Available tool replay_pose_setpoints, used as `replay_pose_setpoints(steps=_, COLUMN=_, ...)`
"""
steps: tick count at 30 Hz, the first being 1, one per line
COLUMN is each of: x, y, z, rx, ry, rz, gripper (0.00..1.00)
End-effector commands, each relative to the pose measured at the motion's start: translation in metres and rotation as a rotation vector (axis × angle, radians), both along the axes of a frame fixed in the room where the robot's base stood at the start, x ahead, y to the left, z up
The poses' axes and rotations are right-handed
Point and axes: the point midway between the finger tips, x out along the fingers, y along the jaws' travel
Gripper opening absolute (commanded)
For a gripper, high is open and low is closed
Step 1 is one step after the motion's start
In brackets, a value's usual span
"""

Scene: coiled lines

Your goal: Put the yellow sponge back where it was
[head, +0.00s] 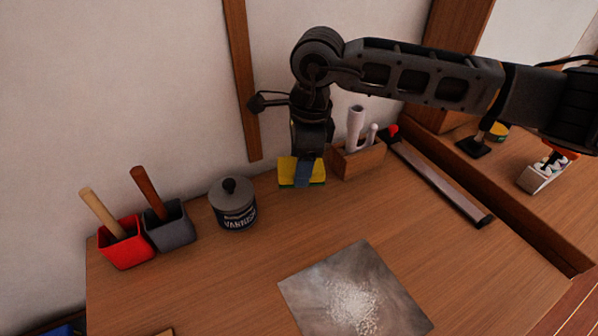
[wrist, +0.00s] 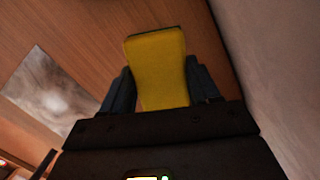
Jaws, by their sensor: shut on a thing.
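The yellow sponge (head: 287,171) has a thin green layer along its lower edge. It is near the back of the wooden table, between the varnish tin and the wooden holder. My gripper (head: 304,172) points down from above and is shut on the sponge. In the wrist view the yellow face of the sponge (wrist: 158,70) fills the gap between the two dark fingers of my gripper (wrist: 158,88). I cannot tell whether the sponge touches the table.
The varnish tin (head: 233,204) stands left of the sponge, and the wooden holder (head: 358,160) with pale tools stands close on its right. Red (head: 124,245) and grey (head: 167,226) boxes are at far left. A grey sheet with white powder (head: 312,288) lies in front. The wall is behind.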

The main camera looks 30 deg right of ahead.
Motion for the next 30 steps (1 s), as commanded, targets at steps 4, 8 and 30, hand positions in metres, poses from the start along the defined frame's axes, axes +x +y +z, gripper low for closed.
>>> replay_pose_setpoints(steps=4, x=0.003, y=0.002, z=-0.006, rx=0.001, ry=0.001, rz=0.0, gripper=0.36)
replay_pose_setpoints(steps=8, x=0.002, y=0.002, z=-0.02, rx=0.002, ry=0.003, rz=-0.002, gripper=0.36)
replay_pose_setpoints(steps=30, x=0.003, y=0.002, z=-0.046, rx=0.0, ry=0.0, rz=0.001, gripper=0.79)
